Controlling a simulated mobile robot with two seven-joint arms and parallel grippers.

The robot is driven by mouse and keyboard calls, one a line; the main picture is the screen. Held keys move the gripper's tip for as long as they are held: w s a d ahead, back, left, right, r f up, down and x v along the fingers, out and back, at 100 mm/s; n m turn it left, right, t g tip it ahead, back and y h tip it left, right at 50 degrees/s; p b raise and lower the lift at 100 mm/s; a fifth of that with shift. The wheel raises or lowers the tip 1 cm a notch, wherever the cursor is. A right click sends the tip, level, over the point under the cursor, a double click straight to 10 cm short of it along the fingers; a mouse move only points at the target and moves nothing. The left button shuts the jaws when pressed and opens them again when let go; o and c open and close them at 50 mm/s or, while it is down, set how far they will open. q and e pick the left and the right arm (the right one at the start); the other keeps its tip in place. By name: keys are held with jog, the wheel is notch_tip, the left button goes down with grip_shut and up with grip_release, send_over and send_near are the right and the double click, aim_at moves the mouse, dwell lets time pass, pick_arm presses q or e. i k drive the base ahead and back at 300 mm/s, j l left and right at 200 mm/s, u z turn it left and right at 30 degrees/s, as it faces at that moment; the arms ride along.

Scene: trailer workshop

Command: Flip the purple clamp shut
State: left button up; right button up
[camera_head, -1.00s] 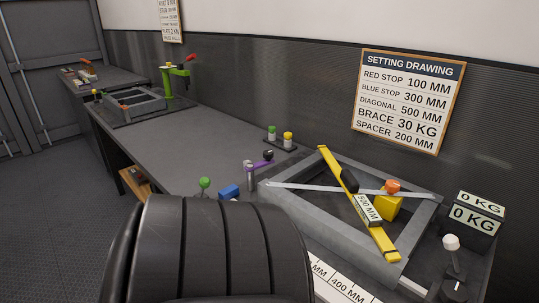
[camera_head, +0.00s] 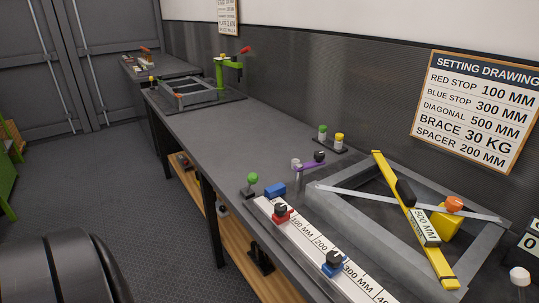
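The purple clamp (camera_head: 311,166) stands on the bench by the left corner of the grey frame (camera_head: 365,231), in the head view. Its purple bar runs out roughly level from a grey post (camera_head: 297,176) and has a black knob (camera_head: 319,156) at its right end. I cannot tell whether the clamp presses on the frame. A large black link of mine fills the lower left corner. Neither gripper shows, so what they hold is hidden.
A yellow bar (camera_head: 413,215) and a thin silver strip cross over the frame. A white ruler (camera_head: 311,242) with red (camera_head: 281,215) and blue (camera_head: 334,263) stops lies in front. A green knob (camera_head: 253,178) and blue block (camera_head: 275,190) stand left of the clamp.

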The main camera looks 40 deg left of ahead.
aim_at(319, 156)
jog(key=j+u, duration=0.1)
jog(key=u, duration=1.05)
